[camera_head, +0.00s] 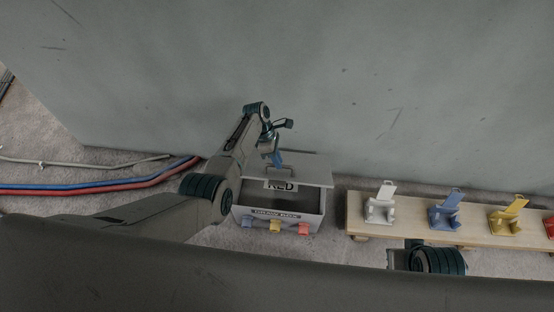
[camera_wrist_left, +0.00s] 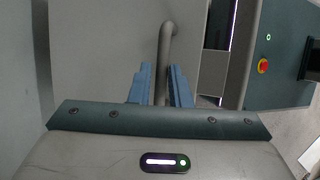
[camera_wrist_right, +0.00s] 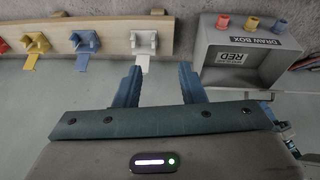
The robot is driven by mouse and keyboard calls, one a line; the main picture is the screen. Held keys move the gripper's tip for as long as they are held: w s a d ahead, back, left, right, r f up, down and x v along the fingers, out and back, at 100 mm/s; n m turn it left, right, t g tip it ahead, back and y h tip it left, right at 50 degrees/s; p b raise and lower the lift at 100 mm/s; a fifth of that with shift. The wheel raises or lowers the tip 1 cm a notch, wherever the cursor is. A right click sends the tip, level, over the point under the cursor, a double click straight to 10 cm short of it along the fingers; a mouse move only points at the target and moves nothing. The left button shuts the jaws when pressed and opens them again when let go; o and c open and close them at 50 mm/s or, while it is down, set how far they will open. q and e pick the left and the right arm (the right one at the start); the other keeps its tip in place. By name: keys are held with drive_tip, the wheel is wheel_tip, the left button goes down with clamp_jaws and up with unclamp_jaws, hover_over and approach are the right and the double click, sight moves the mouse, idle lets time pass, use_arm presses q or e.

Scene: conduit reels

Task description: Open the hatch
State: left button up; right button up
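The grey box (camera_head: 313,214) stands on the floor near the wall, with its "DRAW BOX" label at the front. Its grey hatch (camera_head: 315,172) carries a RED label and a bar handle (camera_head: 290,167). A shadowed gap shows between the hatch's front edge and the box's front wall, so the hatch looks partly raised. My left gripper (camera_head: 277,160) is at the handle; in the left wrist view its blue fingers are closed on either side of the bar (camera_wrist_left: 165,50). My right gripper (camera_wrist_right: 160,85) is open and empty; its fingertips are hidden in the head view.
Yellow, blue and red pieces (camera_head: 304,229) stick out at the box's front. A wooden board (camera_head: 470,224) with several coloured holders, such as a white one (camera_head: 380,207), stands right of the box. Blue and red conduits (camera_head: 110,187) run along the floor left.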

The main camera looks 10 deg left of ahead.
use_arm(q)
drive_tip(key=o, duration=0.3)
drive_tip(key=shift+w+f, duration=0.1)
drive_tip(key=shift+f, duration=0.1)
use_arm(e)
drive_tip(key=shift+w+f, duration=0.1)
drive_tip(key=shift+w, duration=0.05)
